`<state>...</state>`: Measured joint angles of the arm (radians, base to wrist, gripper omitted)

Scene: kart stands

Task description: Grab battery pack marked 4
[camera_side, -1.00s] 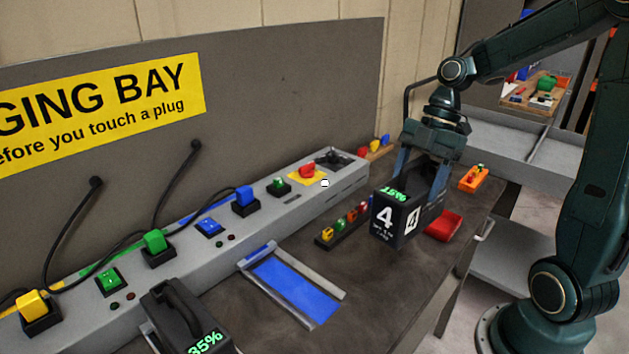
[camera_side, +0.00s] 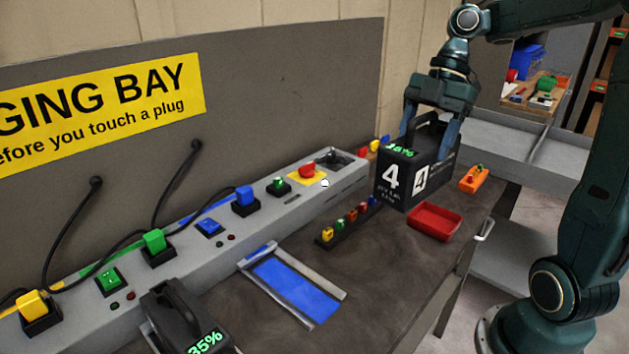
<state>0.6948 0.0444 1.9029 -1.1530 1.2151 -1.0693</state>
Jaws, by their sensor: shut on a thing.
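The battery pack marked 4 (camera_side: 397,182) is a black box with a white 4 on two faces, a green percent display on top and a carry handle. It is upright near the far end of the bench, behind the red tray. My gripper (camera_side: 431,137) is above it, with fingers reaching down on both sides of the handle area, shut on the pack. I cannot tell whether the pack's bottom touches the bench.
A red tray (camera_side: 434,222) sits just in front of the pack. A rack of small coloured pieces (camera_side: 347,226) and a blue-floored slot (camera_side: 296,287) lie to the left. Another battery pack (camera_side: 180,318) stands at the near left. The grey charging console (camera_side: 215,240) runs along the wall.

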